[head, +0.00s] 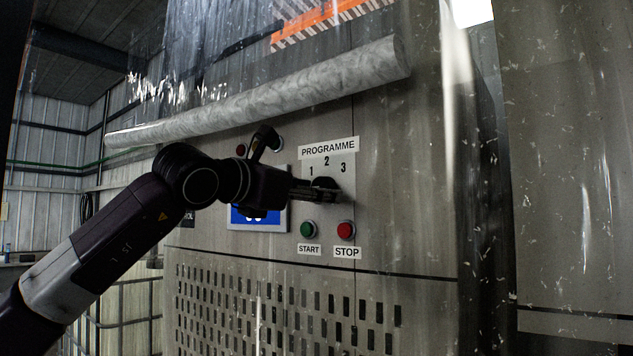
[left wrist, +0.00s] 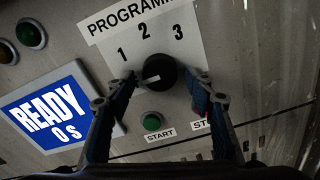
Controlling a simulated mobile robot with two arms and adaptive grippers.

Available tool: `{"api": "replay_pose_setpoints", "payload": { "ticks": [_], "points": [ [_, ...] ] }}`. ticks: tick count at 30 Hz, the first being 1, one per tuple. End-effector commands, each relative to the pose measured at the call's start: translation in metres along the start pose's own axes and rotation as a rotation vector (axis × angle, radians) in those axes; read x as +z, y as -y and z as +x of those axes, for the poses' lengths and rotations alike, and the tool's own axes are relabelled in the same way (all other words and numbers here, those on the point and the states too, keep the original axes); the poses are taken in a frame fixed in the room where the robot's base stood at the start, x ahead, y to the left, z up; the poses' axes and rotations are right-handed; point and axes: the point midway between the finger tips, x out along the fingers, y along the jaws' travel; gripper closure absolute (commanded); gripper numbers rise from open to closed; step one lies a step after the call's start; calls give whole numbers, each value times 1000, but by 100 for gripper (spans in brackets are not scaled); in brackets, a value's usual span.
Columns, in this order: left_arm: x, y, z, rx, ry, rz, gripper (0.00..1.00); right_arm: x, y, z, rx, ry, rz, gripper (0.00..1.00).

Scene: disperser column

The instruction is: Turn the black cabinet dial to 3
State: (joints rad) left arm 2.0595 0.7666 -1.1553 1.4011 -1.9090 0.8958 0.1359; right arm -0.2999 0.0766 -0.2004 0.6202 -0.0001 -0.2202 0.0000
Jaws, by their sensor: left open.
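The black dial (left wrist: 160,70) is on the cabinet front below the numbers 1, 2 and 3 in the left wrist view. A short white mark shows on the left part of its face; I cannot tell exactly which number it points to. My left gripper (left wrist: 164,84) is open, with one finger on each side of the dial; I cannot tell whether they touch it. In the head view my left gripper (head: 326,194) reaches in from the left at the dial (head: 325,183) and hides part of it. My right gripper is in neither view.
The green START button (head: 308,229) and red STOP button (head: 345,229) sit just below the dial. A blue READY display (left wrist: 47,111) is to its left. A grey horizontal roll (head: 270,90) juts out above the panel. Clear, streaked plastic hangs around the cabinet.

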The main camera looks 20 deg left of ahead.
Motion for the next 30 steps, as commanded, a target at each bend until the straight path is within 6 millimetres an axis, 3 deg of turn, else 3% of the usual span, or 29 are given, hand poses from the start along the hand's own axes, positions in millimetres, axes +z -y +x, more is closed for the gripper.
{"api": "replay_pose_setpoints", "payload": {
  "ticks": [10,22,30],
  "points": [
    [0,0,6,0,2,-1,51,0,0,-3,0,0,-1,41],
    [0,0,6,0,1,-1,93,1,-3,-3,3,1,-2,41],
    [0,0,6,0,1,29,93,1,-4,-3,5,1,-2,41]
  ]
}}
